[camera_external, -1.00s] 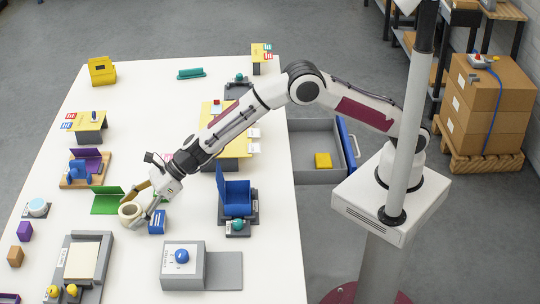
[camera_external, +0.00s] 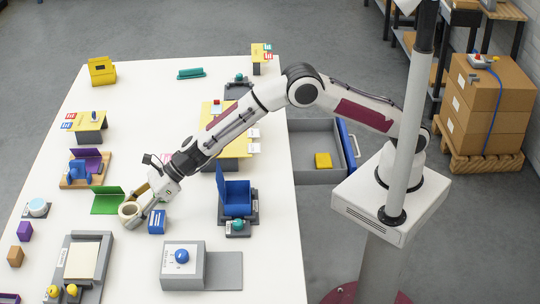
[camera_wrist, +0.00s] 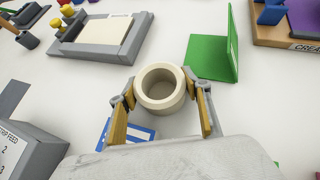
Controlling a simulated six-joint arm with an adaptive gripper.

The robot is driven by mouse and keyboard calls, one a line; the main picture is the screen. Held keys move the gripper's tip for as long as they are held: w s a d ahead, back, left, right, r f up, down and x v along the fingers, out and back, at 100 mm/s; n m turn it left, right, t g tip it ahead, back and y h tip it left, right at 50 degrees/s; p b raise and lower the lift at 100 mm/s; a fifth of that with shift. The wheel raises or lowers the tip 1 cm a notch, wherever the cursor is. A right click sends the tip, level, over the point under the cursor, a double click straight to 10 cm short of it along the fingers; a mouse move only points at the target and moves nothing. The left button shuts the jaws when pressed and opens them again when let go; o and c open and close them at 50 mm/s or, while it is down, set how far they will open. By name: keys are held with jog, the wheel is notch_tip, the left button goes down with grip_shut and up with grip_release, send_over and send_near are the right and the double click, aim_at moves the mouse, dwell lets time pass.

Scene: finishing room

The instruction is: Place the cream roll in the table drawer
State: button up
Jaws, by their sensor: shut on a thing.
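The cream roll (camera_external: 130,210) is a short, hollow cream ring near the left part of the white table. In the wrist view the cream roll (camera_wrist: 160,87) sits upright between the two fingers of my gripper (camera_wrist: 163,95). My gripper (camera_external: 140,203) is shut on it, one finger on each side. I cannot tell whether the roll touches the tabletop. The table drawer (camera_external: 318,178) is pulled out at the table's right side, grey inside with a blue front (camera_external: 347,146).
A green angled stand (camera_external: 107,200) and a blue labelled block (camera_external: 157,222) are close to my gripper. A blue open box (camera_external: 236,197), a grey fixture with a blue knob (camera_external: 183,256) and a yellow stand (camera_external: 236,150) stand between the roll and the drawer.

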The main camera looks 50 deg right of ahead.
jog(key=shift+r, duration=0.15)
notch_tip(320, 180, up, 10)
jog(key=shift+f, duration=0.2)
dwell(1.3)
dwell(0.9)
